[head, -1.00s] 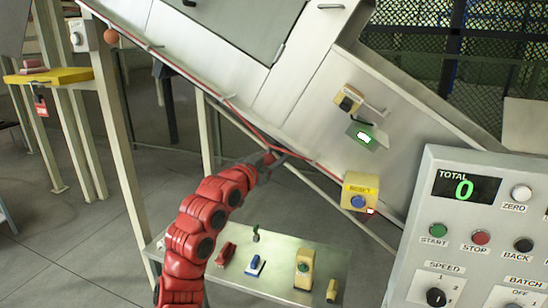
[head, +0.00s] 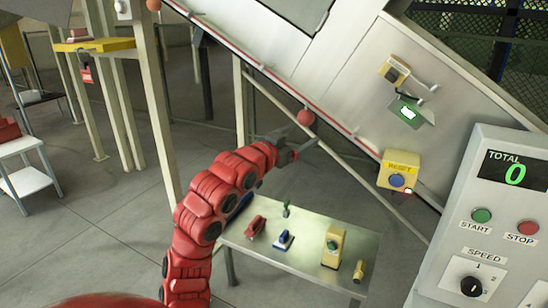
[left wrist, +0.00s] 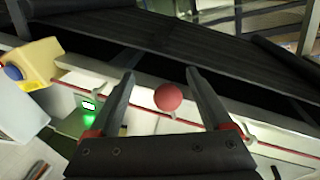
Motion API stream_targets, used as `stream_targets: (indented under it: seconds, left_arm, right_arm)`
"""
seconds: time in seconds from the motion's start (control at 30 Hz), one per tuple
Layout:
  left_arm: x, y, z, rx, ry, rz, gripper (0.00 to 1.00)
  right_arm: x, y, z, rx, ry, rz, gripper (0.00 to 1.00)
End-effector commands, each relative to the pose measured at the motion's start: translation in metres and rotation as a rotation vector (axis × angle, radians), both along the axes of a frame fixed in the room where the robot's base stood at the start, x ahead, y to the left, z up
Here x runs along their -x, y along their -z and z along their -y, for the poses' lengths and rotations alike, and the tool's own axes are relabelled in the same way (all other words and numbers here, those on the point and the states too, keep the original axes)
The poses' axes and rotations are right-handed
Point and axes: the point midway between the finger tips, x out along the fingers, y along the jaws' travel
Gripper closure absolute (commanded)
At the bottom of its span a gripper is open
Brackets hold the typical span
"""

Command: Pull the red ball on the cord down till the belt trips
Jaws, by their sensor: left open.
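The red ball (head: 306,117) hangs on the red cord (head: 262,68) that runs along the lower edge of the sloping conveyor frame. My left gripper (head: 302,136) is just below the ball in the head view, its fingers pointing at it. In the left wrist view the ball (left wrist: 168,97) shows between the two spread fingers of my left gripper (left wrist: 160,72), with gaps on both sides. The gripper is open and holds nothing. The dark belt (left wrist: 180,35) shows beyond the ball. My right gripper is not in view.
A yellow RESET box (head: 399,169) with a blue button sits on the frame at right. A control panel (head: 490,230) reads TOTAL 0. A steel table (head: 300,250) with small tools stands below. Another orange-red ball (head: 154,4) is at upper left.

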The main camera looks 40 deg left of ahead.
Motion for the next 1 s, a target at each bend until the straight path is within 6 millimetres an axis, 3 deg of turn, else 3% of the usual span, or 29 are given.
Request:
stream_targets:
  seconds: [0.03, 0.3, 0.5, 0.7, 1.0]
  left_arm:
    - [0.013, 0.004, -0.001, -0.004, -0.003, 0.002, 0.17]
    - [0.073, 0.003, 0.002, -0.001, -0.003, 0.002, 0.17]
    - [0.102, 0.002, 0.003, 0.002, -0.001, -0.001, 0.17]
    - [0.113, 0.001, 0.005, 0.000, 0.001, -0.002, 0.17]
    - [0.114, 0.001, 0.005, 0.001, 0.002, -0.002, 0.17]
  right_arm:
    - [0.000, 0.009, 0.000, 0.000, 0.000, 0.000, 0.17]
    - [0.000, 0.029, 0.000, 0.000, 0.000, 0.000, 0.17]
    - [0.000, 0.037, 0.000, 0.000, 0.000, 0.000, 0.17]
    - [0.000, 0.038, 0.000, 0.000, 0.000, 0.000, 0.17]
    - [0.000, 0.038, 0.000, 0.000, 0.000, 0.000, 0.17]
